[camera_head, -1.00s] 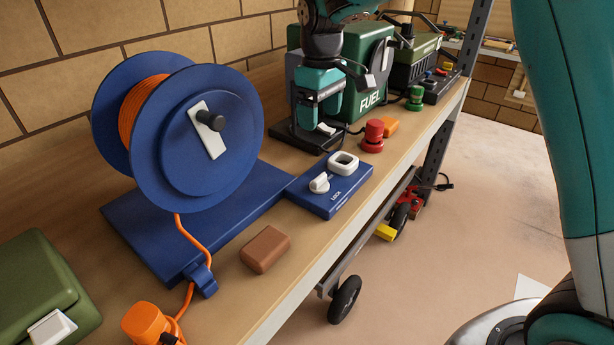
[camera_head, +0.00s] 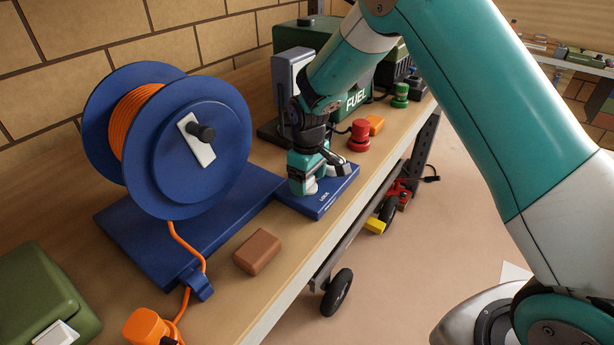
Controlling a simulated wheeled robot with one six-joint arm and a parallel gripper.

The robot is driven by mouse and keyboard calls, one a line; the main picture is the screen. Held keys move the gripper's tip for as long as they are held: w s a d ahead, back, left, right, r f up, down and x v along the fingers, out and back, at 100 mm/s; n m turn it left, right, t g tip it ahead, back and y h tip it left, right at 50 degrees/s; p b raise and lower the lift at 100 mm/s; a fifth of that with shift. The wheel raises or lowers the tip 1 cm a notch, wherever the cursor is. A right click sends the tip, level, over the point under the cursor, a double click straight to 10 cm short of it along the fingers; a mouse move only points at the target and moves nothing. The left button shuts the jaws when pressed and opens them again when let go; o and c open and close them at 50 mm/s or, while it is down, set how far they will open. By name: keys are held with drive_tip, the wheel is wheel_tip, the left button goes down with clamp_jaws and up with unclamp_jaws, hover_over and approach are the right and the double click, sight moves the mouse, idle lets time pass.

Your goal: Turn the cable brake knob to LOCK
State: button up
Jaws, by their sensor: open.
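The blue brake panel (camera_head: 335,196) lies flat at the front edge of the bench, joined to the blue base of the cable reel (camera_head: 207,160). Its printed LOCK label is partly visible beside my gripper. My gripper (camera_head: 311,180) points down over the panel with its fingers around the place of the white knob. A little white shows at the fingers; most of the knob is hidden, so I cannot tell which way it points or whether the fingers touch it. The white square ring on the panel is largely hidden by my gripper.
A brown block (camera_head: 257,252) lies in front of the reel base. A green FUEL can (camera_head: 357,101) stands at the back. An orange plug (camera_head: 147,326) is at front left.

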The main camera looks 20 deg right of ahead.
drive_tip(key=c, duration=0.9)
drive_tip(key=shift+a, duration=0.2)
drive_tip(key=shift+d, duration=0.15)
